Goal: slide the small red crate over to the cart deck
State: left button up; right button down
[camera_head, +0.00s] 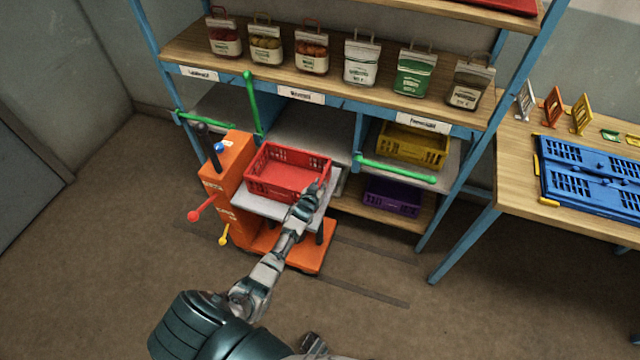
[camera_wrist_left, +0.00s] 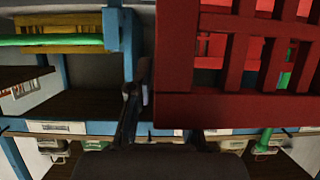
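The small red crate (camera_head: 288,172) sits over the grey cart deck (camera_head: 268,210) of an orange cart. Bare deck shows in front of it; whether its back edge still overlaps the shelf is hidden. My left gripper (camera_head: 308,194) is at the crate's right front corner, close to or touching its wall. In the left wrist view the crate's slotted wall (camera_wrist_left: 240,108) fills the upper right, with a dark finger (camera_wrist_left: 131,105) beside it. Whether the fingers are closed on the wall is unclear. A grey part at the bottom of the head view may be my right gripper (camera_head: 312,344).
A green bar (camera_head: 252,105) stands raised behind the cart; another green bar (camera_head: 396,169) lies across the bay with the yellow crate (camera_head: 413,147). A purple crate (camera_head: 392,197) sits lower. The cart's orange column (camera_head: 228,165) stands left. Floor in front is clear.

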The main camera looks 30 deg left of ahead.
pick_arm(q)
jog(key=shift+o, duration=0.8)
jog(key=shift+f, duration=0.2)
jog(key=shift+r, duration=0.1)
jog(key=shift+a, duration=0.1)
jog(key=v, duration=1.1)
jog(key=shift+s, duration=0.35)
jog(key=shift+r, duration=0.1)
